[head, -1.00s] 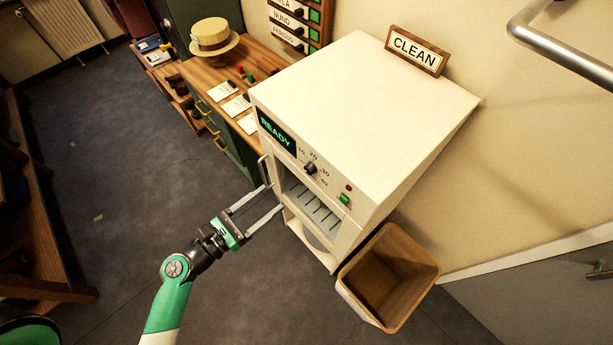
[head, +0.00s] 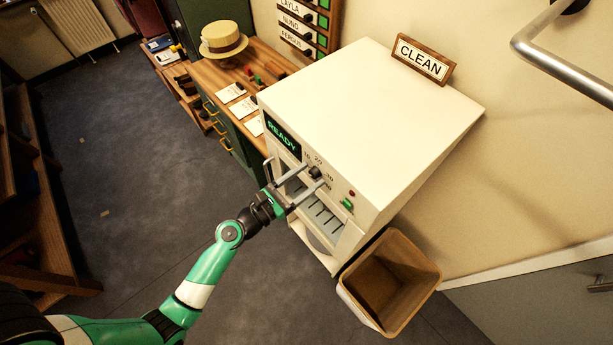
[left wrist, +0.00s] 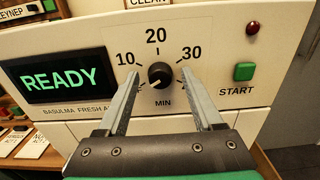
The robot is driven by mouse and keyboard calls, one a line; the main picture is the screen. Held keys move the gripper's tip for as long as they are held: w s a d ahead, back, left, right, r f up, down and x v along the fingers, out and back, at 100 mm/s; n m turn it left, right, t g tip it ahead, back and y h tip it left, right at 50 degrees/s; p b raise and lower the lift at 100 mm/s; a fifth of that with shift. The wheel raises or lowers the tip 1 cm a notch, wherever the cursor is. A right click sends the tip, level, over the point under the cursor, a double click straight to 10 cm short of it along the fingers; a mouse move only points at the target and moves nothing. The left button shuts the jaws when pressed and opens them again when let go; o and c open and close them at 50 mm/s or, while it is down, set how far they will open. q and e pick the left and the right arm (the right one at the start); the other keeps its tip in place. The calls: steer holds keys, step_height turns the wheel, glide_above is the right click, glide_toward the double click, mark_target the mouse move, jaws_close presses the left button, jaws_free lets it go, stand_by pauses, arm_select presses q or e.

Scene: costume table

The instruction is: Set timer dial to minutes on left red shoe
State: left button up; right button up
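The timer dial (head: 315,172) is a black knob on the front panel of a cream cabinet (head: 375,115). In the left wrist view the dial (left wrist: 160,75) has 10, 20 and 30 around it and MIN below. Its pale mark appears to point down-left; a finger hides part of the scale there. My left gripper (head: 313,176) is open in front of the panel. In the left wrist view its fingers (left wrist: 160,84) stand on either side of the dial, with a gap on each side. I see no red shoe. My right gripper is out of view.
A green START button (left wrist: 244,71) and red lamp (left wrist: 253,27) sit right of the dial. The display (left wrist: 62,80) reads READY. Below the panel is a slotted opening (head: 318,212). A bin (head: 392,280) stands at right, a wooden counter with cards (head: 230,93) at left.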

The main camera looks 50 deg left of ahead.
arm_select(q)
jaws_close()
